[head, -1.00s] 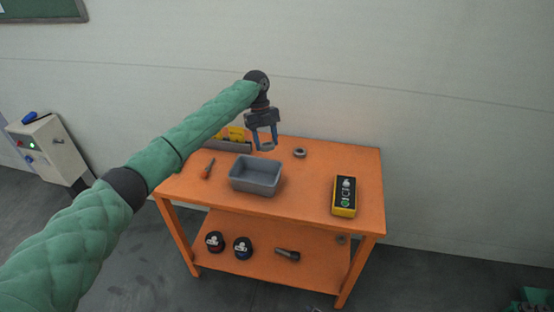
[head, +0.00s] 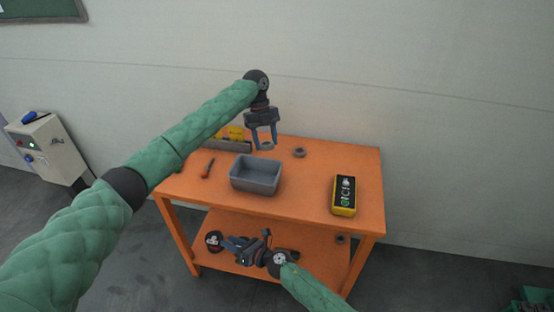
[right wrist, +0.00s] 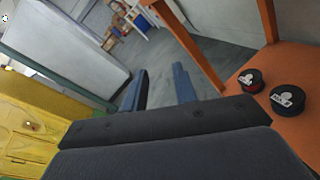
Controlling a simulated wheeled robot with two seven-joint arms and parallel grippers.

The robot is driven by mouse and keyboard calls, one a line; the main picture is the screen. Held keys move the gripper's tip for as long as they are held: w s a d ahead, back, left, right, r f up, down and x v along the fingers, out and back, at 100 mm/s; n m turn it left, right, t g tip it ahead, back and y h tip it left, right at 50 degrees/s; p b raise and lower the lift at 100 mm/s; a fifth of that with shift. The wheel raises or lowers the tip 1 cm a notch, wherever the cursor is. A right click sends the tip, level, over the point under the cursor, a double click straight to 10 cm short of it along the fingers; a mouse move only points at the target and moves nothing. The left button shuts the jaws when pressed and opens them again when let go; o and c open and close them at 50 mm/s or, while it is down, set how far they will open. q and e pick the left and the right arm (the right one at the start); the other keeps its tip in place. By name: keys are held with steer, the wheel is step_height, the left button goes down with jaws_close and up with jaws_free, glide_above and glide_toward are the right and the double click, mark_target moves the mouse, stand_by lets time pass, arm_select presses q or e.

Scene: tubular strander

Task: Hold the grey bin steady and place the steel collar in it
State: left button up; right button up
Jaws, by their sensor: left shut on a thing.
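The grey bin (head: 254,188) stands upright and looks empty near the left middle of the orange table. My left gripper (head: 266,147) points down above the table behind the bin. It is shut on a small grey ring, the steel collar (head: 267,146), partly hidden between its fingers. A similar grey ring (head: 299,153) lies on the tabletop just to the right. My right gripper (head: 229,243) is low in front of the table, below the bin and apart from it. In the right wrist view its two blue fingers (right wrist: 160,88) stand apart with nothing between them.
On the table (head: 300,195) are an orange-handled tool (head: 207,168), a grey holder with yellow items (head: 236,146) and a yellow-black device (head: 343,196). The lower shelf holds round reels (right wrist: 250,80) and another ring (head: 341,239).

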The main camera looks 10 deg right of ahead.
steer(key=s+a+r+n+g, duration=0.2)
steer(key=s+a+n+g, duration=0.15)
steer(key=n, duration=0.55)
steer(key=s+a+r+n+g, duration=0.2)
steer(key=a+r+n+g, duration=0.15)
steer(key=n, duration=0.45)
steer(key=w+d+r+n+h, duration=0.3)
steer(key=w+d, duration=0.2)
steer(key=w+d+r+n+g+h, duration=0.1)
steer(key=w+d+r+n+h, duration=0.2)
steer(key=w+d+h, duration=0.1)
steer(key=w+d+r+n+g+h, duration=0.1)
steer(key=w+d+r+n+h, duration=0.2)
steer(key=w+d, duration=0.4)
steer(key=shift+w+d+r+n+h, duration=0.1)
steer(key=shift+d+r+n+h, duration=0.2)
steer(key=shift+d+r+h, duration=0.25)
steer(key=h, duration=0.2)
glide_toward(275, 188)
steer(key=f, duration=0.5)
steer(key=w+f, duration=0.1)
steer(key=f, duration=0.2)
steer(key=shift+a, duration=0.3)
